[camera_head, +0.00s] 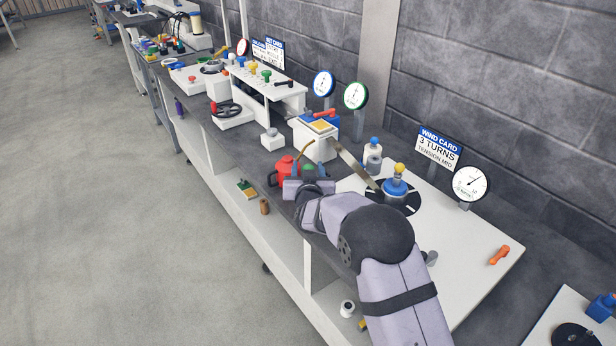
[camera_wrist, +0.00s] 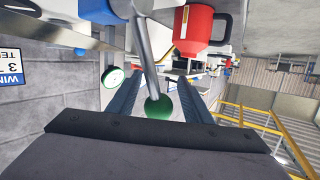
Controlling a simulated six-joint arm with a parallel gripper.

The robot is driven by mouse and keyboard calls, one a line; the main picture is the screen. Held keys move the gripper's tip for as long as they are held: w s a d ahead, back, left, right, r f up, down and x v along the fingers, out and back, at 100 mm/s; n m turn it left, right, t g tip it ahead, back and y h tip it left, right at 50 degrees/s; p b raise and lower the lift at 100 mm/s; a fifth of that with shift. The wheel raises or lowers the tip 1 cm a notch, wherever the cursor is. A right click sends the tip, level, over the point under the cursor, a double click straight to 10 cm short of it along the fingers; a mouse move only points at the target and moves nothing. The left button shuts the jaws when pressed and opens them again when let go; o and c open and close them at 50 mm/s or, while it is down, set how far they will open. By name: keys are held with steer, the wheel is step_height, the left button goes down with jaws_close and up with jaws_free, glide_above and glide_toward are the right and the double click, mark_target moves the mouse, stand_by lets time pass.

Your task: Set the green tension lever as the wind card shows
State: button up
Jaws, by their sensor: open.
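The green tension lever shows in the wrist view as a green ball knob (camera_wrist: 158,108) on a grey rod (camera_wrist: 148,55). In the head view a small green spot (camera_head: 308,168) shows beside my wrist; the rest of the lever is hidden. My gripper (camera_wrist: 158,80) is open, with a finger on each side of the rod and knob. I cannot tell whether either finger touches it.
A red can (camera_head: 284,172) stands close to my gripper, also near it in the wrist view (camera_wrist: 196,32). A blue hub with a yellow knob (camera_head: 398,169) sits on a dark disc behind my arm. A white gauge (camera_head: 470,183) and an orange handle (camera_head: 499,255) are at the right.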

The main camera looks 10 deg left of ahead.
steer(key=b+v, duration=0.1)
steer(key=v, duration=0.5)
steer(key=shift+s+b, duration=0.3)
steer(key=shift+b, duration=0.05)
steer(key=shift+d, duration=0.15)
steer(key=s+d+g+p, duration=0.1)
steer(key=s+d, duration=0.1)
steer(key=s+d+f+g, duration=0.1)
steer(key=s+d+g, duration=0.1)
steer(key=d, duration=0.1)
steer(key=s+d+g+p, duration=0.1)
steer(key=s+d, duration=0.1)
steer(key=shift+d+f+g+p, duration=0.2)
steer(key=shift+f+g+p, duration=0.1)
steer(key=shift+f, duration=0.1)
steer(key=s+d+f+g+h+p, duration=0.1)
steer(key=s+d+g, duration=0.2)
steer(key=s+d, duration=0.3)
steer(key=s+d+m+g+p, duration=0.1)
steer(key=s+d+g, duration=0.3)
steer(key=s, duration=1.1)
steer(key=s+d+f+g+h+p, duration=0.1)
steer(key=s+d+g, duration=0.2)
steer(key=s+d, duration=0.5)
steer(key=s, duration=0.3)
steer(key=shift+s+d+f+m+g+h, duration=0.25)
steer(key=shift+s+f+m+g+h, duration=0.05)
steer(key=shift+f, duration=0.05)
